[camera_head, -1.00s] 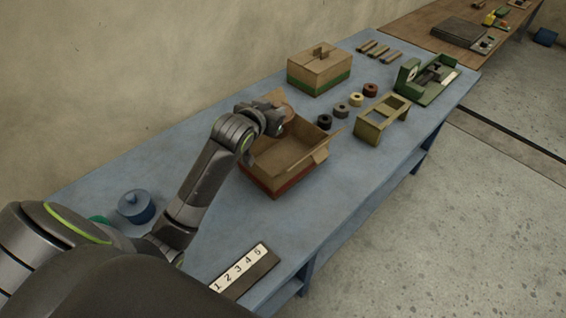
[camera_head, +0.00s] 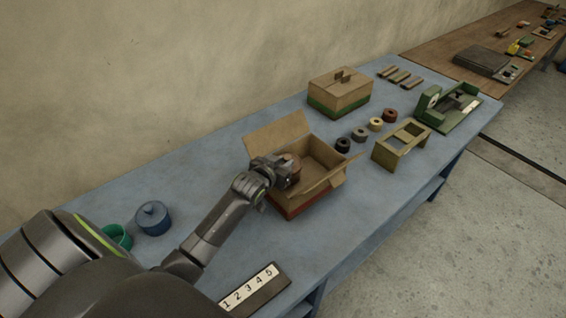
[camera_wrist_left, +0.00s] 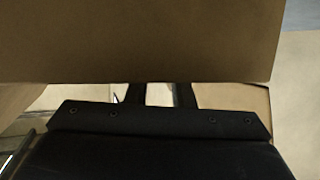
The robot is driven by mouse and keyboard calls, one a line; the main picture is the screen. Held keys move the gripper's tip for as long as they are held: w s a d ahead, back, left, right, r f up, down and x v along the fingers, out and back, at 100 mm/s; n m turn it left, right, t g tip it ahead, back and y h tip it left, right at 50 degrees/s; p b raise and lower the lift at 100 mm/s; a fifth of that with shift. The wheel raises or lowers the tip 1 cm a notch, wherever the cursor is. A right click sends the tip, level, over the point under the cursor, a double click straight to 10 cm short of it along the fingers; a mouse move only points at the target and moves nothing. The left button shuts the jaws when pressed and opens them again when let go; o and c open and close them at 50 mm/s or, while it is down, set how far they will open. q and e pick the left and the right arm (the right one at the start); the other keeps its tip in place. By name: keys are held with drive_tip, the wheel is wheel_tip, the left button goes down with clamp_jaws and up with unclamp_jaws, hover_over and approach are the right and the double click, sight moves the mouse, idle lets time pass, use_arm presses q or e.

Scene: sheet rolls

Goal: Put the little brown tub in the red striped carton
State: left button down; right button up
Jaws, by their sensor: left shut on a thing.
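The open carton with a red striped base (camera_head: 293,208) stands on the blue table, its flaps spread. My left gripper (camera_head: 286,174) is at the carton's left part, over its opening, shut on the little brown tub (camera_head: 294,167). The tub is partly hidden by the gripper. I cannot tell whether it touches the carton's floor. In the left wrist view a large brown surface fills the top, and the dark gripper fingers (camera_wrist_left: 168,95) show below it; the tub cannot be made out there. My right gripper is not in view.
A closed carton with a green stripe (camera_head: 339,93) stands behind. Several small rolls (camera_head: 375,124) and a tan stand (camera_head: 401,146) lie to the right. A blue lidded pot (camera_head: 153,218), green ring (camera_head: 118,236) and number strip (camera_head: 252,288) are nearer. Bare table lies left of the carton.

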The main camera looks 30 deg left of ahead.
use_arm(q)
drive_tip(key=shift+f, duration=0.55)
drive_tip(key=c, duration=1.3)
unclamp_jaws()
drive_tip(key=shift+o, duration=0.2)
drive_tip(key=shift+r, duration=0.35)
drive_tip(key=v, duration=1.2)
drive_tip(key=shift+r+b, duration=0.2)
drive_tip(key=shift+b, duration=0.25)
